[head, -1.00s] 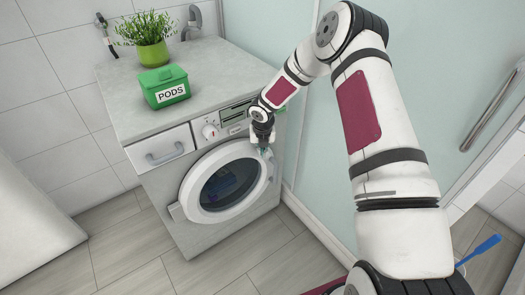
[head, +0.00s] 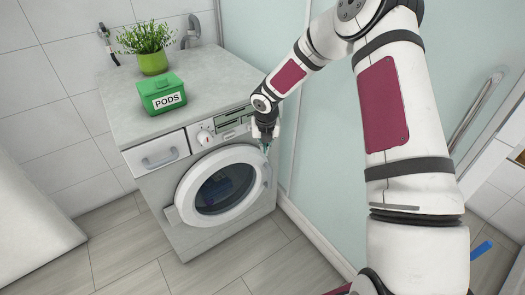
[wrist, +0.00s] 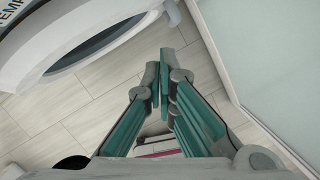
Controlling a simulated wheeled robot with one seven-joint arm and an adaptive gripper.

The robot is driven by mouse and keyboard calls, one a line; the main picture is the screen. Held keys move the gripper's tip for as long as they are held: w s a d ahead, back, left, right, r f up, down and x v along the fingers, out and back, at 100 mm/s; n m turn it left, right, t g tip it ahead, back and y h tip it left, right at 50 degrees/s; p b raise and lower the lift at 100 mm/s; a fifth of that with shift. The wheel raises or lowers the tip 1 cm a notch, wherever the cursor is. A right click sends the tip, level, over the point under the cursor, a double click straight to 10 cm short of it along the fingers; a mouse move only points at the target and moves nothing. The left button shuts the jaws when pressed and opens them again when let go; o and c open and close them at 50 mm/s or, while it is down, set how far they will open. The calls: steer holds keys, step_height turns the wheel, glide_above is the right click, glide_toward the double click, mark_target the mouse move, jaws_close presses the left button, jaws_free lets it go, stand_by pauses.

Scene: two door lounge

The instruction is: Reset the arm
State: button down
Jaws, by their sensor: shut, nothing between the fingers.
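My gripper (head: 266,148) hangs at the upper right of the washing machine's front, by the right side of its round door. In the wrist view my gripper (wrist: 163,85) is shut and empty, with its teal fingers together over the floor. The arm is bent, reaching from the right side of the head view up and then down to the machine. I cannot tell whether the fingertips touch the door.
The washing machine (head: 160,200) has a round door (head: 181,204) that looks closed. A green pods box (head: 162,92) and a potted plant (head: 152,62) stand on top. A pale glass panel (head: 245,40) is close on the right. The floor (head: 120,258) in front is clear.

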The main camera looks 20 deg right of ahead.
steer(key=s+r+m+h+p, duration=0.15)
steer(key=s+r+m, duration=0.4)
steer(key=r, duration=0.55)
steer(key=s+d+r+m+p, duration=0.1)
steer(key=s+r+m+p, duration=0.2)
steer(key=s+r+m, duration=0.5)
steer(key=s+r+m+h+p, duration=0.1)
steer(key=s+r+m+p, duration=0.15)
steer(key=s+r, duration=0.7)
steer(key=s+a+r+m+y+p, duration=0.1)
steer(key=s+a+r+m+p, duration=0.1)
steer(key=s+r+m, duration=0.5)
steer(key=s+a+r+m+t+y+p, duration=0.1)
steer(key=s+r+m, duration=0.6)
steer(key=s, duration=0.8)
steer(key=a+m+y+p, duration=0.1)
steer(key=m, duration=0.2)
steer(key=shift+s+a, duration=0.15)
steer(key=shift+a, duration=0.2)
steer(key=shift+r, duration=0.1)
